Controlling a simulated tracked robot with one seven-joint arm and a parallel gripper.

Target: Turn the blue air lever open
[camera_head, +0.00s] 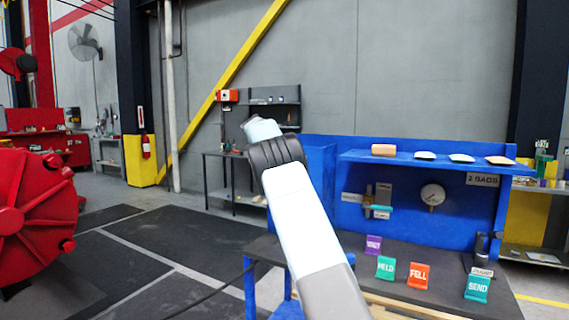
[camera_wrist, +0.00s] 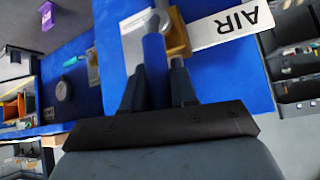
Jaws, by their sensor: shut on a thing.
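The blue air lever (camera_wrist: 154,48) shows in the wrist view as a blue bar in front of a brass valve body (camera_wrist: 179,38). A white plate reading AIR (camera_wrist: 230,25) is beside it, upside down in this view. My gripper (camera_wrist: 157,76) has its dark fingers on either side of the lever and is shut on it. The lever's lower end is hidden between the fingers and the gripper body. In the head view my arm covers the gripper and the air lever.
A blue panel (camera_head: 465,215) carries a gauge (camera_head: 432,195) and a small valve with a teal handle (camera_head: 380,208). A shelf (camera_head: 450,160) juts out above. Several coloured signs stand on the dark bench (camera_head: 400,300). A red machine (camera_head: 35,220) is at left; floor lies between.

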